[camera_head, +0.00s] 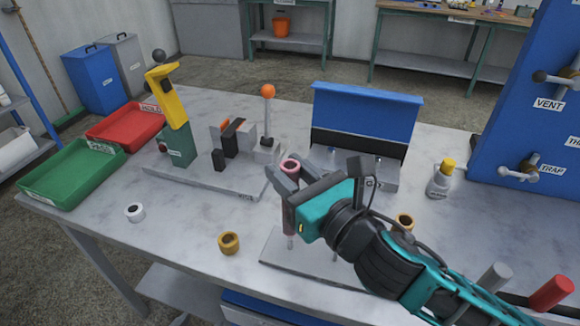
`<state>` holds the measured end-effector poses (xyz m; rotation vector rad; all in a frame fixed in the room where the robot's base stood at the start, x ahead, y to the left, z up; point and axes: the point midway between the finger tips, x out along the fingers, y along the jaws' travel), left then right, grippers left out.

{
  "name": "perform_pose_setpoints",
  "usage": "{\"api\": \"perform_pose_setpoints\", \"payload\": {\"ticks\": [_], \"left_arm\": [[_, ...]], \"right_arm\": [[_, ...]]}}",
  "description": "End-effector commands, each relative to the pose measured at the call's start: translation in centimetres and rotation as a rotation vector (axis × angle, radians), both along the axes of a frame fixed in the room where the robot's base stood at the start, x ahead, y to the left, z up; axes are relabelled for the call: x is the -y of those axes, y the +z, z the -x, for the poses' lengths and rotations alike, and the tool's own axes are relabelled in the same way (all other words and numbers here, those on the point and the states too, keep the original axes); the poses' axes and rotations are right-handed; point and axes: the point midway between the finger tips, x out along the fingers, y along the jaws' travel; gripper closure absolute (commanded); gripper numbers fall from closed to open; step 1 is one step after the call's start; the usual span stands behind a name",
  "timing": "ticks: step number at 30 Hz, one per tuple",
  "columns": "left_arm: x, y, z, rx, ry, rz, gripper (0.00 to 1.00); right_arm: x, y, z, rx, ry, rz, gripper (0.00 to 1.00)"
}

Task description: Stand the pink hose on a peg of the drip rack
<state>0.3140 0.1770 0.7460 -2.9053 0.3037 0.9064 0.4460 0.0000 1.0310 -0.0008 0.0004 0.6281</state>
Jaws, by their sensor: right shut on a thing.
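The pink hose (290,166) is upright in the jaws of my right gripper (287,184), which is shut on it. Its open pink top end shows above the fingers, and a short length shows below them. The drip rack (277,247) is a grey plate with thin pegs near the table's front. The hose's lower end is right over or around the rack's left peg; I cannot tell which. My right arm hides much of the rack's right side. My left gripper is out of view.
A yellow ring (229,243) and a white ring (135,212) lie to the left on the table. A press fixture (215,180), a blue-backed unit (366,110), a green tray (70,174) and a red tray (125,126) stand behind.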

Motion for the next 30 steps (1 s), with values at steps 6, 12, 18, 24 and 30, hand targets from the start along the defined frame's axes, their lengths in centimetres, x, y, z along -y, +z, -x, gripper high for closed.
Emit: {"api": "perform_pose_setpoints", "payload": {"ticks": [6, 12, 18, 24, 30], "left_arm": [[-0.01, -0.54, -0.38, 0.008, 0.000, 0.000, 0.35], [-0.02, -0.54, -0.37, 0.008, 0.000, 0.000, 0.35], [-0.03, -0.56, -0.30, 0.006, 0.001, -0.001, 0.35], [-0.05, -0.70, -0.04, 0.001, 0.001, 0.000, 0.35], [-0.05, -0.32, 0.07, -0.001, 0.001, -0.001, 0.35]], "right_arm": [[-0.01, -1.08, 0.02, 0.000, 0.001, 0.000, 1.00], [-0.01, -1.13, 0.02, 0.000, 0.001, 0.000, 1.00], [0.00, -1.11, 0.01, 0.000, 0.001, 0.000, 1.00], [0.00, -1.09, 0.01, 0.000, 0.001, 0.000, 1.00], [0.00, -0.99, 0.02, 0.000, 0.001, 0.000, 1.00]]}}
